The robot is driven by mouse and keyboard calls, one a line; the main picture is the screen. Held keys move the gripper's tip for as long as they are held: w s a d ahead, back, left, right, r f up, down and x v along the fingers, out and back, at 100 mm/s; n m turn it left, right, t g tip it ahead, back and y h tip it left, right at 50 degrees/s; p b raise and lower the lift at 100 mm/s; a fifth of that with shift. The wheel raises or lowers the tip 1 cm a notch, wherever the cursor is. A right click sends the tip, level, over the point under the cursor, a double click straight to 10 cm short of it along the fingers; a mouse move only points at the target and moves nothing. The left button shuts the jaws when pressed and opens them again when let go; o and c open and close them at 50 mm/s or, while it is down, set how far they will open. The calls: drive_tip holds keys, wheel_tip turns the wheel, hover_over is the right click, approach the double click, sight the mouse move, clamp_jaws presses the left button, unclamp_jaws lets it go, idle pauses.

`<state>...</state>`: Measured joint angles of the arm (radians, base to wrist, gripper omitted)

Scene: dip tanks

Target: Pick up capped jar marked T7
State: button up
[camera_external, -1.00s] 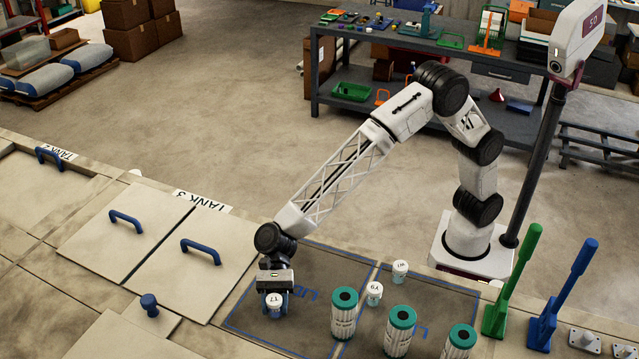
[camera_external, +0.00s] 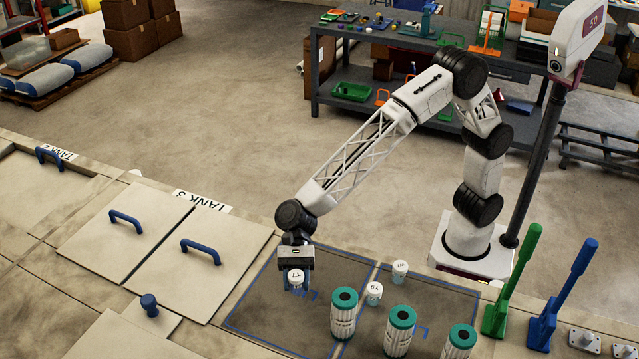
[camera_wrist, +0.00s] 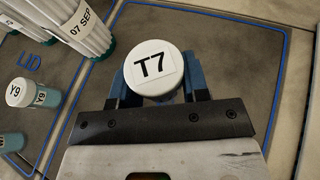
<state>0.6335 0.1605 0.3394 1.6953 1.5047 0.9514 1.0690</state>
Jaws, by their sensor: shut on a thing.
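The capped jar marked T7 (camera_external: 295,279) has a white lid with a black T7 label; it shows large in the wrist view (camera_wrist: 152,68). My gripper (camera_external: 296,285) is shut on it, with blue fingers on both sides of the jar, seen in the wrist view (camera_wrist: 153,85). The jar is upright and appears held above the dark mat (camera_external: 260,310). Its lower body is mostly hidden by the lid and fingers.
Other capped jars, Y9 (camera_external: 374,292) and another (camera_external: 400,270), stand to the right. Several green-capped white cartridges (camera_external: 343,314) stand nearby in front. Tank lids with blue handles (camera_external: 201,250) lie to the left. Green (camera_external: 513,280) and blue levers (camera_external: 562,292) rise at right.

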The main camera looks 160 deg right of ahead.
drive_tip(key=s+a, duration=0.1)
drive_tip(key=s, duration=0.1)
drive_tip(key=s+a, duration=0.1)
drive_tip(key=s, duration=0.2)
drive_tip(key=s+a, duration=0.2)
drive_tip(key=s, duration=0.1)
drive_tip(key=shift+r, duration=0.4)
idle(0.4)
